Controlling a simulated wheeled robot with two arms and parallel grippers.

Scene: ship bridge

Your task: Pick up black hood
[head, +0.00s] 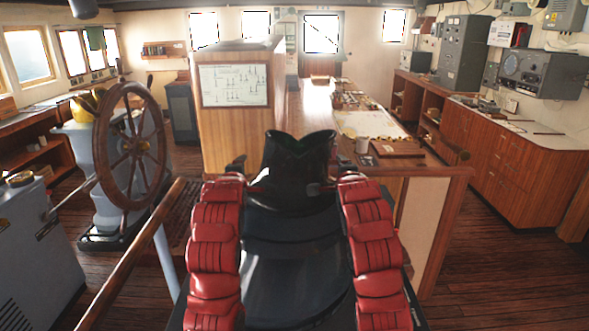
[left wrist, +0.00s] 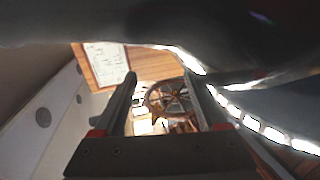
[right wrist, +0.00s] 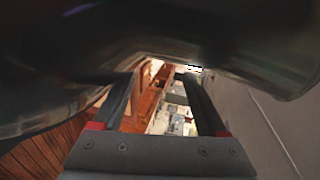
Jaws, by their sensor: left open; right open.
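The black hood (head: 291,172) stands upright in the middle of the head view, with a glossy, curved, notched rim. Its lower part meets a dark rounded body below it. My left gripper (head: 237,163) is just left of the hood, and my right gripper (head: 367,161) is just right of it. Both appear apart from the hood. In the left wrist view, the left gripper's fingers (left wrist: 162,88) are spread with nothing between them. In the right wrist view, the right gripper's fingers (right wrist: 163,80) are also spread and empty. A dark, blurred surface fills the top of both wrist views.
A wooden ship's wheel (head: 132,146) and a wooden handrail (head: 130,255) are on the left. A wooden partition with a chart (head: 235,86) stands behind the hood. Floor is open at right.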

